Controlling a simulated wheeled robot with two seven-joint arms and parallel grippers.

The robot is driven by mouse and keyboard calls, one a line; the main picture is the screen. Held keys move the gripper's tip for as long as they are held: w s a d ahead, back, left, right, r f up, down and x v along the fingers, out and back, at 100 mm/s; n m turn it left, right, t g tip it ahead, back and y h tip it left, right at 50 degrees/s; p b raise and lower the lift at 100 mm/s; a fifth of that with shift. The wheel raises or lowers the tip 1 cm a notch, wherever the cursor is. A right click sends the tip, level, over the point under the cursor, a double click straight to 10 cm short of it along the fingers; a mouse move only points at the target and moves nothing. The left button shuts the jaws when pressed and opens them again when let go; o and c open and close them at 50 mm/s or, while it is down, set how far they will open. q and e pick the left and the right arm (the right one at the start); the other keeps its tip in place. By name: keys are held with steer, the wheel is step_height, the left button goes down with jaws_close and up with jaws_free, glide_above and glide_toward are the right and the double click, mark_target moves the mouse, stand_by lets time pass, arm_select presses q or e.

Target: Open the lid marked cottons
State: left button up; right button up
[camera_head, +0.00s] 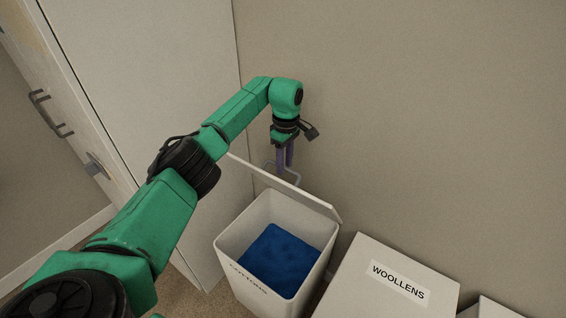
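The white bin marked COTTONS (228,250) stands on the floor at the lower middle, with blue cloth (280,258) inside. Its lid (290,190) is raised at the back edge and leans up toward the wall, so the bin's mouth is uncovered. A grey handle (297,178) shows behind the lid's upper edge. My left gripper (285,165) points down at this handle with its two purple fingers close together. The fingertips are partly hidden at the lid and handle, so I cannot tell whether they grip it. My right gripper is out of view.
A closed white bin marked WOOLLENS (370,285) stands to the right, with part of another pale bin (490,308) beyond it. A white cabinet (165,90) stands at the left. A plain wall (420,120) rises close behind the bins.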

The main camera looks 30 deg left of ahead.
arm_select(q)
steer(key=shift+w+f, duration=0.1)
steer(key=shift+w, duration=0.15)
steer(key=shift+s+r, duration=0.1)
steer(key=shift+r, duration=0.5)
step_height(320, 180, up, 13)
steer(key=shift+w+r, duration=0.2)
steer(key=shift+w, duration=0.1)
steer(key=shift+w+f, duration=0.1)
